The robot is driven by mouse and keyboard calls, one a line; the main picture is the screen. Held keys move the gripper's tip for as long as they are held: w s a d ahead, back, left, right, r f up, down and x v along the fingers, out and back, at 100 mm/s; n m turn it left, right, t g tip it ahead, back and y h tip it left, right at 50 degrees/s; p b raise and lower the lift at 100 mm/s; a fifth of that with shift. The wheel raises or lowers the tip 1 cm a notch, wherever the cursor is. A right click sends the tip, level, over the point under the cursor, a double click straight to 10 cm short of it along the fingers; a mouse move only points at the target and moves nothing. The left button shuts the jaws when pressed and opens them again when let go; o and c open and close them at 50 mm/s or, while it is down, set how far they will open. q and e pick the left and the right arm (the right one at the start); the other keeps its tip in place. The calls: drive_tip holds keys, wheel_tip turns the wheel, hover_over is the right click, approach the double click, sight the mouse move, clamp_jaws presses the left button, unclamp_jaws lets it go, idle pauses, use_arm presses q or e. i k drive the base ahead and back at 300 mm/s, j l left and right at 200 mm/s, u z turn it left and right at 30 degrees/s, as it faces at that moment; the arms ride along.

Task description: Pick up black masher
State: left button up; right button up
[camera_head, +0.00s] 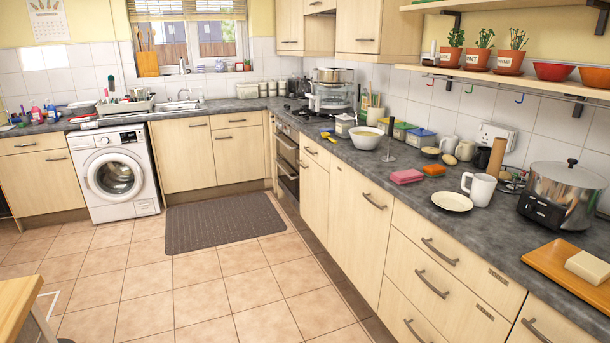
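A slim dark upright tool (389,138) with a flat round foot stands on the right-hand counter, just right of a pale bowl (366,138). It may be the black masher, but it is too small to be sure. Dark utensils (111,84) also stand by the dish rack at the back left, and I cannot tell their kinds. Neither of my grippers is in view.
The grey counter (345,163) runs along the right wall. The tiled floor (215,290) is open, with a dark mat (222,222).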

sight(388, 158)
drive_tip(key=i+j, duration=0.1)
drive_tip(key=i, duration=1)
